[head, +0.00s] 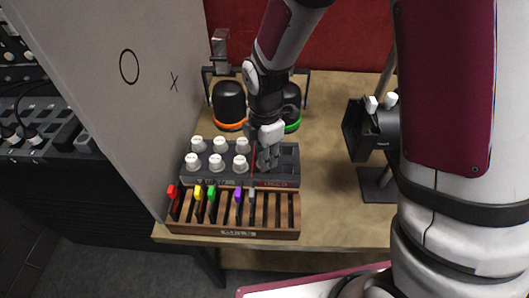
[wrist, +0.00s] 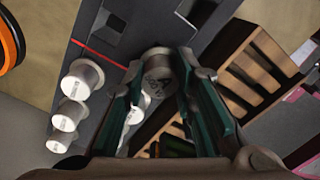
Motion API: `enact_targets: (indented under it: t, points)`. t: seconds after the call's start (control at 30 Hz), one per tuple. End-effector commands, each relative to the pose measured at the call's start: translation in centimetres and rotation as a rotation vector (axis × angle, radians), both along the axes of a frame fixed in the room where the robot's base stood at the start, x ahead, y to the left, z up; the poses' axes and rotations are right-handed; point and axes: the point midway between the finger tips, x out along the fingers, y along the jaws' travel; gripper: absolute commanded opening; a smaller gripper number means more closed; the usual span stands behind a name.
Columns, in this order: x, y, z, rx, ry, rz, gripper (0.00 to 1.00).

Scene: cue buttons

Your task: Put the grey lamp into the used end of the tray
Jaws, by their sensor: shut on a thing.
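The dark grey tray (head: 290,152) lies on the bench, split by a red line. Its right end, marked as used, has empty square sockets, which also show in the wrist view (wrist: 104,22). Several pale lamps (head: 215,162) stand upright in the left end. My gripper (head: 267,162) is low over the used end, just right of the red line. In the wrist view its fingers (wrist: 158,85) are shut on a round grey lamp (wrist: 158,66) with dark lettering on top. The lamp's lower part is hidden, so I cannot tell whether it touches a socket.
A wooden slotted rack (head: 285,212) with several coloured pieces stands along the front of the tray. Two black round devices (head: 229,102) with orange and green rings stand behind it. A grey panel (head: 130,100) rises at the left.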

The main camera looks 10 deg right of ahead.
Motion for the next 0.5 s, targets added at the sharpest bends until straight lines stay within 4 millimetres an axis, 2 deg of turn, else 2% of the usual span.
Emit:
enact_targets:
  t: [0.5]
  points:
    - [0.0, 0.0, -1.5, 0.0, 0.001, 0.0, 0.0]
